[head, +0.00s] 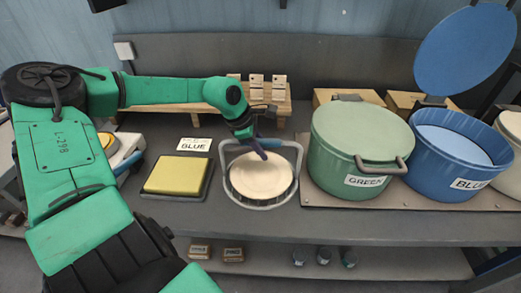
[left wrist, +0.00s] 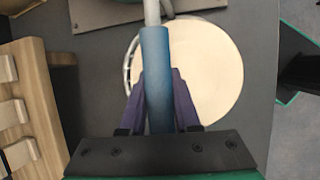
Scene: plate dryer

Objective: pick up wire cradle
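The wire cradle (head: 288,196) stands on the dark bench, a round wire frame with an arched handle over it. A cream plate (head: 262,176) lies inside it; the plate also shows in the left wrist view (left wrist: 205,72). My left gripper (head: 260,152) is at the top of the handle. In the left wrist view, its purple fingers (left wrist: 158,100) sit close on both sides of the blue handle grip (left wrist: 155,65), with no clear gap, so it looks shut on it. My right gripper is not in view.
A green pot (head: 345,140) and an open blue pot (head: 440,150) stand close on the right. A yellow pad (head: 175,175) in a dark tray lies left of the cradle. A wooden rack (head: 270,95) stands behind. A shelf below holds small items.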

